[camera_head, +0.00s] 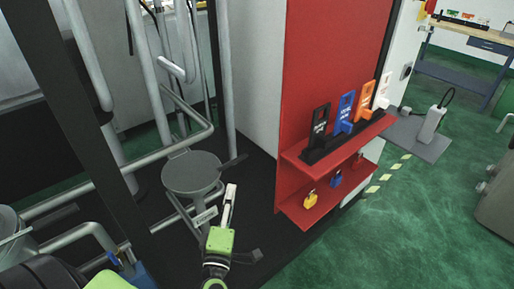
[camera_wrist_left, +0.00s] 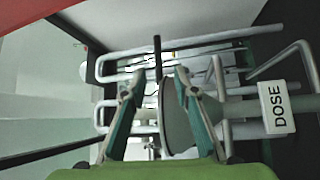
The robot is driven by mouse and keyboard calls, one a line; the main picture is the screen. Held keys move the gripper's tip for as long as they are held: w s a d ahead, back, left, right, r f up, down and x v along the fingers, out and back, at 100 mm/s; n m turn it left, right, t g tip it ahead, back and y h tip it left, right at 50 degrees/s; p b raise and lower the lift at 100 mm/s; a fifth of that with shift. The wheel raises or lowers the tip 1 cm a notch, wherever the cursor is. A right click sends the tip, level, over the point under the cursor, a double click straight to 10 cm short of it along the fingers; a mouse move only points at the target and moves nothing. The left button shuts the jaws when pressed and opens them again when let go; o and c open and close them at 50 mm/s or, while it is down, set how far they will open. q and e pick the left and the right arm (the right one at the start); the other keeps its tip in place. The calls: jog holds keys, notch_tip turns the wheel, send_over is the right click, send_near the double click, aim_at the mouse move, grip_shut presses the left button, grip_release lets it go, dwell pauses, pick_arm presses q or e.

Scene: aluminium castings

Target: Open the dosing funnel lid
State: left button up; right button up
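The dosing funnel lid (camera_head: 191,172) is a round grey disc, lying closed-looking on a tubular frame in the head view. A dark handle (camera_head: 236,161) sticks out from its right side. In the left wrist view the lid (camera_wrist_left: 177,122) shows as a narrow grey disc, and the black handle (camera_wrist_left: 157,62) stands upright in the picture. My left gripper (camera_head: 230,188) is just in front of the handle. In the wrist view its two fingers (camera_wrist_left: 159,86) are apart, with the handle beyond and between the tips; contact is not visible. My right gripper is not in view.
A white DOSE label (camera_wrist_left: 278,107) sits beside the lid, on the pipework. Grey pipes (camera_head: 165,85) and a black post (camera_head: 85,120) crowd the left. A red panel with shelves (camera_head: 300,160) holding tags and padlocks stands right. Green floor (camera_head: 420,210) is open beyond.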

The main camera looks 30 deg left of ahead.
aim_at(236, 159)
pick_arm(q)
jog(key=p+x, duration=0.2)
jog(key=x, duration=1.1)
jog(key=shift+w+a+r, duration=0.2)
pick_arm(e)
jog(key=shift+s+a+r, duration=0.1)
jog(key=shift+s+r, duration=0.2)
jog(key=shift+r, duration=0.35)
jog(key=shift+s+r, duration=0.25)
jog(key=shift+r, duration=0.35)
pick_arm(q)
grip_shut()
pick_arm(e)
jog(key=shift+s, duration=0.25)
